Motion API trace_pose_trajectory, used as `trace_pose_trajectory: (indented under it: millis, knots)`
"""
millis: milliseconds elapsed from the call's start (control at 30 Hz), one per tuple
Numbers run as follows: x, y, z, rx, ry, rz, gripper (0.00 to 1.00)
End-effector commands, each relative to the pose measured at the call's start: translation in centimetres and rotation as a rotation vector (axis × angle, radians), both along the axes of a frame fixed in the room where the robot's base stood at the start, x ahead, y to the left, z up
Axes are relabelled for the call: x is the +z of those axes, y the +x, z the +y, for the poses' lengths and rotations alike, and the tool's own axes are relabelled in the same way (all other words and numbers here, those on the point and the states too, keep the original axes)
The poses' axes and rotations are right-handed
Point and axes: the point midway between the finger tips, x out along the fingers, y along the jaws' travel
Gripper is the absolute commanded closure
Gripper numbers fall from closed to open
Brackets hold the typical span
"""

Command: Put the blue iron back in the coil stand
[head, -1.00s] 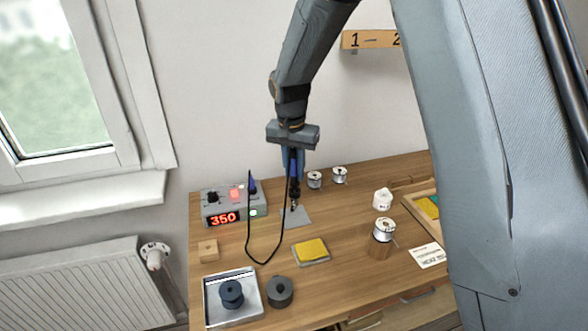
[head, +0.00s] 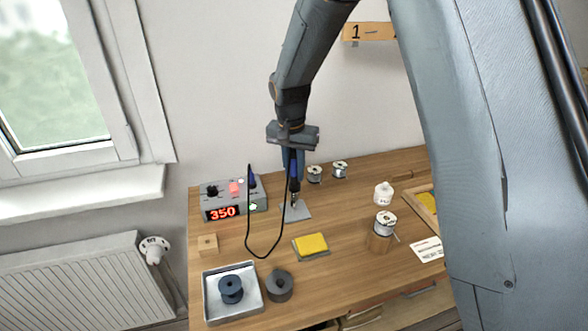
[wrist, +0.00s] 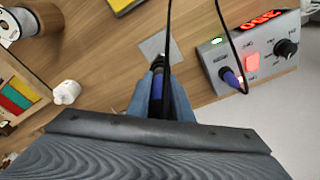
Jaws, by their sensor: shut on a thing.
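My gripper (head: 293,174) is shut on the blue iron (head: 294,160) and holds it upright, tip down, over the back of the bench. In the wrist view the iron (wrist: 158,88) sits between the fingers. The coil stand has a grey plate (head: 299,213), which also shows in the wrist view (wrist: 150,47). The iron's dark lower end is at the stand's coil, just above the plate. I cannot tell how far the tip is inside the coil, because the iron and fingers cover it.
The iron's black cord (head: 248,225) loops over the bench to the left. The soldering station (head: 233,200) reading 350 stands left of the stand. A yellow sponge (head: 311,243) lies in front. Solder spools (head: 314,174) stand behind. A tray (head: 248,306) is at front left.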

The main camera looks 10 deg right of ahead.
Motion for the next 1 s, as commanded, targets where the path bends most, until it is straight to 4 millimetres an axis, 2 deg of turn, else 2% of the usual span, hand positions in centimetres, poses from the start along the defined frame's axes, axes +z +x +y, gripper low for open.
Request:
trace_pose_trajectory:
  millis: [333,367,467,667,800,1000]
  knots:
    - [-0.22,-0.02,0.0,0.0,0.0,0.0,1.0]
    - [-0.22,-0.02,0.0,0.0,0.0,0.0,0.77]
    - [-0.22,-0.02,0.0,0.0,0.0,0.0,0.6]
    - [-0.21,-0.02,0.0,0.0,0.0,0.0,0.59]
    - [-0.21,-0.03,-0.01,0.0,0.0,0.001,0.4]
    - [-0.2,-0.02,0.0,0.0,0.0,0.0,0.4]
